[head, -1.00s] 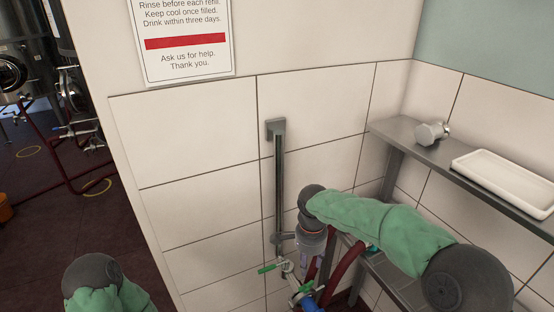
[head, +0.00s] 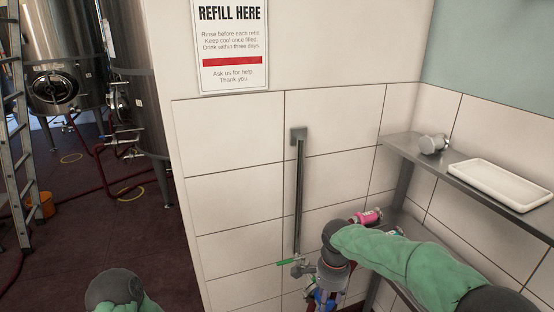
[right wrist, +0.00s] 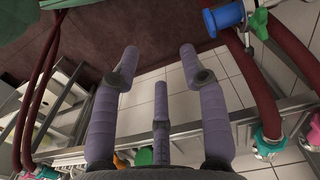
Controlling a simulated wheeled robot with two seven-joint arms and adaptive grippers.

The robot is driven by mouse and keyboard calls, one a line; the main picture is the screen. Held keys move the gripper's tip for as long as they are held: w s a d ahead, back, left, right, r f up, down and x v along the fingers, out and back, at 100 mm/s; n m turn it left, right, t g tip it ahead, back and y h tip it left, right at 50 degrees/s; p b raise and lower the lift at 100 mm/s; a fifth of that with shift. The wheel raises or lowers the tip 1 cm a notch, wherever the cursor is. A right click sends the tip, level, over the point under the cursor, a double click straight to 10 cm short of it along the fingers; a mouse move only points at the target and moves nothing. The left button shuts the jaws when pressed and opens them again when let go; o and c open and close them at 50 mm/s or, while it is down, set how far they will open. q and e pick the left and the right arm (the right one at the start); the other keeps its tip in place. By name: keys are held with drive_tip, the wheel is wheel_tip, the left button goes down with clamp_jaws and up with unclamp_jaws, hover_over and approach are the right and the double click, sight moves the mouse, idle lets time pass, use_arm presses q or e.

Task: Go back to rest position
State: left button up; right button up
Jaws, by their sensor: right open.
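My right arm reaches in from the right in the head view and bends down at the wrist. Only the rounded, green-sleeved part of my left arm shows at the bottom left of the head view. My left gripper is out of view.
A green-handled valve (head: 291,262) is close left of my right gripper, below a metal wall rail (head: 299,195). A pink-red fitting (head: 368,216) lies behind the wrist. A steel shelf (head: 459,180) holds a white tray (head: 500,187). Dark red hoses (right wrist: 270,70) flank the gripper.

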drive_tip(key=s+a+f+n+y, duration=0.1)
drive_tip(key=s+a+f+n, duration=0.15)
drive_tip(key=f, duration=0.65)
drive_tip(key=s+a+f+n+y, duration=0.1)
drive_tip(key=s+f+n+y, duration=0.15)
drive_tip(key=f, duration=0.75)
drive_tip(key=s+f+n, duration=0.5)
drive_tip(key=s+f, duration=0.7)
drive_tip(key=s, duration=0.4)
drive_tip(key=shift+s+a+f, duration=0.2)
drive_tip(key=shift+a+f, duration=0.1)
drive_tip(key=shift+a, duration=0.05)
